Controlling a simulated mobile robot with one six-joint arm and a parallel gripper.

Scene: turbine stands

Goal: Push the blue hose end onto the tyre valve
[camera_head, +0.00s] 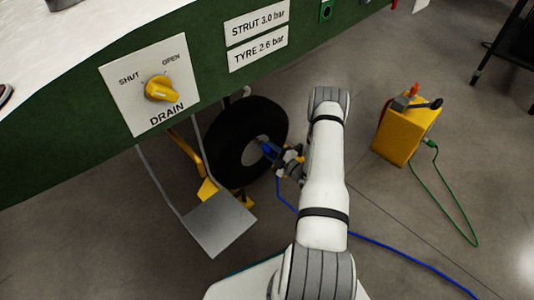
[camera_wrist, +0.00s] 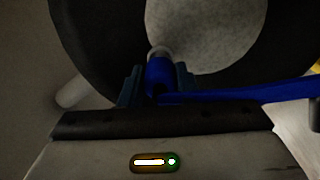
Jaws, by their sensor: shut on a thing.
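The black tyre (camera_head: 262,119) with a pale grey hub stands under the green body in the head view; it also fills the top of the wrist view (camera_wrist: 95,50). My gripper (camera_head: 268,150) is at the wheel's right side, in front of the hub. In the wrist view my gripper (camera_wrist: 158,85) is shut on the blue hose end (camera_wrist: 159,76), one finger on each side. A small pale metal valve tip (camera_wrist: 157,52) shows just above the hose end, against the hub. The two look in line and close; I cannot tell whether they touch. The blue hose (camera_wrist: 240,93) runs off right.
A yellow box (camera_head: 405,131) with a green hose stands on the floor to the right. A drain panel (camera_head: 150,85) is on the green body (camera_head: 60,135). The blue hose trails across the floor.

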